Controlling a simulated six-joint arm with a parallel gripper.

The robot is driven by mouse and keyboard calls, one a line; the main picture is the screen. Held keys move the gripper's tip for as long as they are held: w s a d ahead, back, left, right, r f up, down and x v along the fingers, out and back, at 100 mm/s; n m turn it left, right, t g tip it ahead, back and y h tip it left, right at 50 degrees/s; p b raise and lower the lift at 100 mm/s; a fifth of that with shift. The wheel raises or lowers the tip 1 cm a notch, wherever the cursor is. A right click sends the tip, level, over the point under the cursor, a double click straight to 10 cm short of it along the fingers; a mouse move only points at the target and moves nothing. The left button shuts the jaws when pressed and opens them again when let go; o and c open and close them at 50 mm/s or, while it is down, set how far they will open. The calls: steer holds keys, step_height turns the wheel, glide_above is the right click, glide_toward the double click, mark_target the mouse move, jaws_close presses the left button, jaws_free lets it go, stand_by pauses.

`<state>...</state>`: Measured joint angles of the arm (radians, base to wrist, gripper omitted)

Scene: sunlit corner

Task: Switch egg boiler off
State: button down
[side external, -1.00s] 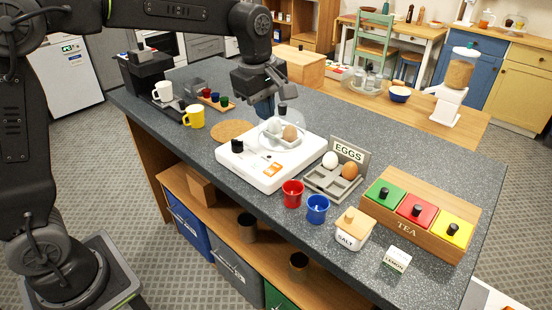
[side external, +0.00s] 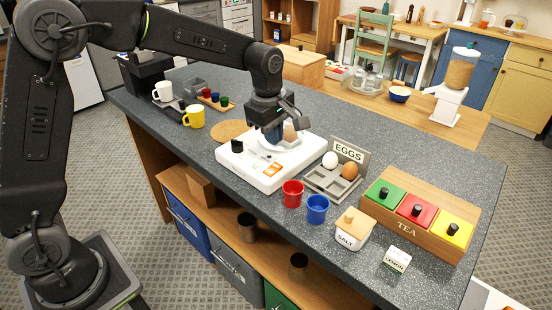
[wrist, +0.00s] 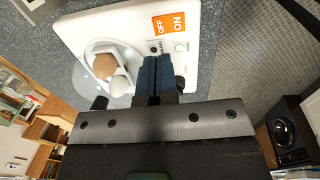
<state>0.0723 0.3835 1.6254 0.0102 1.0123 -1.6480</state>
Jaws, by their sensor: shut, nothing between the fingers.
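The egg boiler (side external: 250,172) is a flat white unit on the dark counter, with an orange OFF/ON label (side external: 272,170) at its front right. The label (wrist: 170,22) also shows near the top of the wrist view. A black knob (side external: 237,146) stands at its left front corner. In the wrist view a black knob (wrist: 180,84) is partly hidden behind the fingers. Eggs (side external: 290,132) sit in the boiler's round holder, partly hidden by my gripper. My gripper (side external: 272,136) is shut and empty, pointing down over the boiler. The blue fingertips (wrist: 157,60) are beside the eggs; contact cannot be told.
An egg rack (side external: 335,180) with two eggs stands right of the boiler. A red cup (side external: 293,194) and a blue cup (side external: 317,209) stand close at its front right. A cork mat (side external: 231,130) and yellow mug (side external: 194,117) are left.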

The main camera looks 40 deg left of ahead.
mark_target(273, 170)
steer(key=f, duration=0.5)
steer(key=w+f, duration=0.1)
steer(key=f, duration=0.1)
steer(key=shift+f, duration=0.35)
steer(key=shift+f, duration=0.25)
steer(key=shift+s, duration=0.1)
steer(key=shift+s+r, duration=0.2)
steer(key=shift+s, duration=0.45)
steer(key=shift+r, duration=0.15)
step_height(273, 170, up, 14)
steer(key=s, duration=0.1)
steer(key=shift+s, duration=0.35)
